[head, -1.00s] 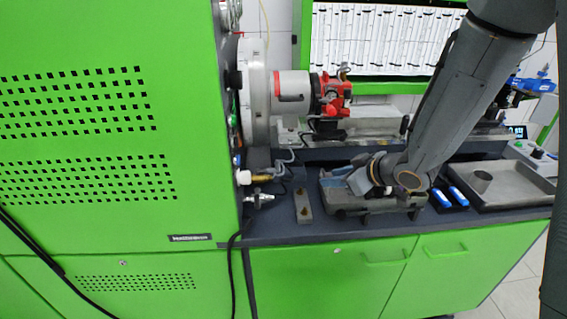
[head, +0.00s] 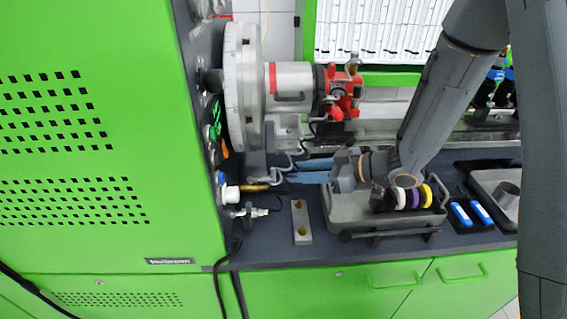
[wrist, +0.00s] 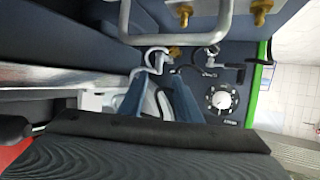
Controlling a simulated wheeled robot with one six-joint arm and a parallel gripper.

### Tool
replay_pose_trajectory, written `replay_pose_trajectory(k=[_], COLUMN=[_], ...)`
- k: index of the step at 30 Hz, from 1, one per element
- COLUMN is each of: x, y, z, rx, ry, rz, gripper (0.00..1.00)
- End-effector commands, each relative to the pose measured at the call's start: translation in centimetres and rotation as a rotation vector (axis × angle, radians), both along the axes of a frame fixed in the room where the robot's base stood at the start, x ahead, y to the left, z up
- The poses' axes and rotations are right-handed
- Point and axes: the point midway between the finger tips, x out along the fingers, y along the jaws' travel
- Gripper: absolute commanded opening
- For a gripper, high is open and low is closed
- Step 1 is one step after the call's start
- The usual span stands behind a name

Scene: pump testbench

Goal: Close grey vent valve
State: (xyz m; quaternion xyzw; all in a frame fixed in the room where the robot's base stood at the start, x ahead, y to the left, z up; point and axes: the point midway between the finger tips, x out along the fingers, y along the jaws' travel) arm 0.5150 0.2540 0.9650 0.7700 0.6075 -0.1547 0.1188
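My gripper (head: 288,172) reaches left over the bench toward the side of the green cabinet. Its two blue fingers are spread apart, and nothing is held between them. In the wrist view the open gripper (wrist: 157,77) has curved pale grey tubing beyond and between its fingers. On the cabinet side the head view shows a white knob with a brass fitting (head: 255,188) and, below it, a small silver-grey fitting (head: 250,212). A small fitting with a dark lever (wrist: 200,70) shows beyond the fingers in the wrist view. I cannot tell which part is the grey vent valve.
A grey block (head: 300,222) with two brass spots lies on the bench. The red pump (head: 342,95) is behind.

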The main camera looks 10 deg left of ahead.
Motion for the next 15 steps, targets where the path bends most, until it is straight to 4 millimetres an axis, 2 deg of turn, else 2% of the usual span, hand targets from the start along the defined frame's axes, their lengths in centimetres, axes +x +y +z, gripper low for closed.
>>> replay_pose_trajectory(k=[5, 15], x=[0.5, 1.8], y=[1.2, 5.2], z=[-0.6, -2.4], rx=[0.000, 0.000], ry=[0.001, 0.001], rz=[-0.007, -0.013], gripper=[0.31, 0.31])
